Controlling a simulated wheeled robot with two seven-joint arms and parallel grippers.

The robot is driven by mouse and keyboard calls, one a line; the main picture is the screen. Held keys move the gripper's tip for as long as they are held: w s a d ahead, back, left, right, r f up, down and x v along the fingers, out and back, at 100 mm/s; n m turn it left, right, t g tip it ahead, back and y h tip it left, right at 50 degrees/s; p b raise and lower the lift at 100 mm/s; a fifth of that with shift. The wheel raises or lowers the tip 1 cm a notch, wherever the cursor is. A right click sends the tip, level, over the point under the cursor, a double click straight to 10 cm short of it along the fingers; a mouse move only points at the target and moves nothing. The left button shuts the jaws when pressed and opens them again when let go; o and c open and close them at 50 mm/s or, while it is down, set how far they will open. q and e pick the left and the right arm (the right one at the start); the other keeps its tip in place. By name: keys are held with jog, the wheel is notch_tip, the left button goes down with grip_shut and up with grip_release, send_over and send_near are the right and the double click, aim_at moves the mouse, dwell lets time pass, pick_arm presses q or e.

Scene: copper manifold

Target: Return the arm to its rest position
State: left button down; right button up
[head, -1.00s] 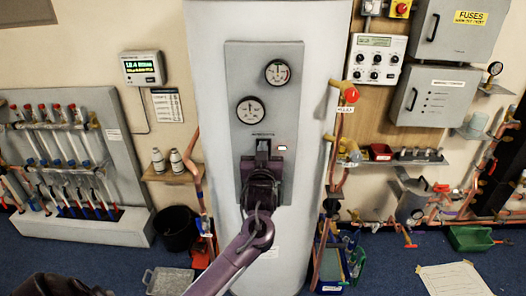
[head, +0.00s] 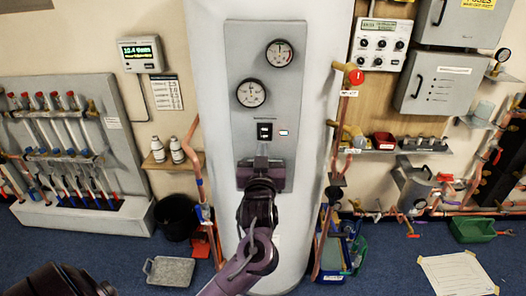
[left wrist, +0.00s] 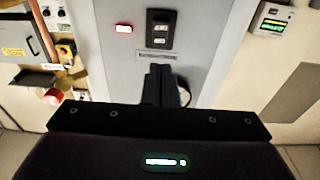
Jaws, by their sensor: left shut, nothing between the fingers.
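My left gripper (head: 262,161) is shut and empty, in front of the tall white cylinder (head: 330,60). It is just below the black switch (head: 265,131) on the grey panel (head: 240,60), with a visible gap in the picture. My purple arm reaches up to it from the bottom. In the left wrist view the shut fingers (left wrist: 160,84) point at the panel, and the switch (left wrist: 161,29) shows beyond them. A small indicator light (head: 283,132) beside the switch looks pale in the head view and reddish in the left wrist view (left wrist: 124,29). My right gripper is not in view.
Copper pipes with a red-handled valve (head: 354,77) run right of the cylinder. A shelf with two bottles (head: 177,150) and a black bucket (head: 177,217) are left. A grey tray (head: 169,271), blue crate (head: 333,260) and green tray (head: 471,230) lie on the floor.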

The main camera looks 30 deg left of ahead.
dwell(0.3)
pick_arm(q)
jog(key=w+d+f+m+g+h, duration=0.1)
jog(key=d+f+m+h, duration=0.1)
jog(key=f, duration=0.9)
jog(key=d+f+m+g+h, duration=0.1)
jog(key=f+m+h, duration=0.15)
jog(key=f, duration=0.95)
jog(key=s+d+f+m+g+h, duration=0.1)
jog(key=s+f+g, duration=0.15)
jog(key=f, duration=0.65)
jog(key=s+d+f+m+g+h, duration=0.15)
jog(key=s+f, duration=0.25)
jog(key=f, duration=0.4)
jog(key=s+d+f+g+h, duration=0.1)
jog(key=s+d+f+g, duration=0.1)
jog(key=s+f, duration=0.7)
jog(key=s+d+f+m+g+h, duration=0.1)
jog(key=s+f+g, duration=0.3)
jog(key=s+f, duration=0.5)
jog(key=s+d+f+g+h, duration=0.1)
jog(key=s+d+f+g, duration=0.2)
jog(key=s+f, duration=0.6)
jog(key=s, duration=1.3)
jog(key=shift+m, duration=0.4)
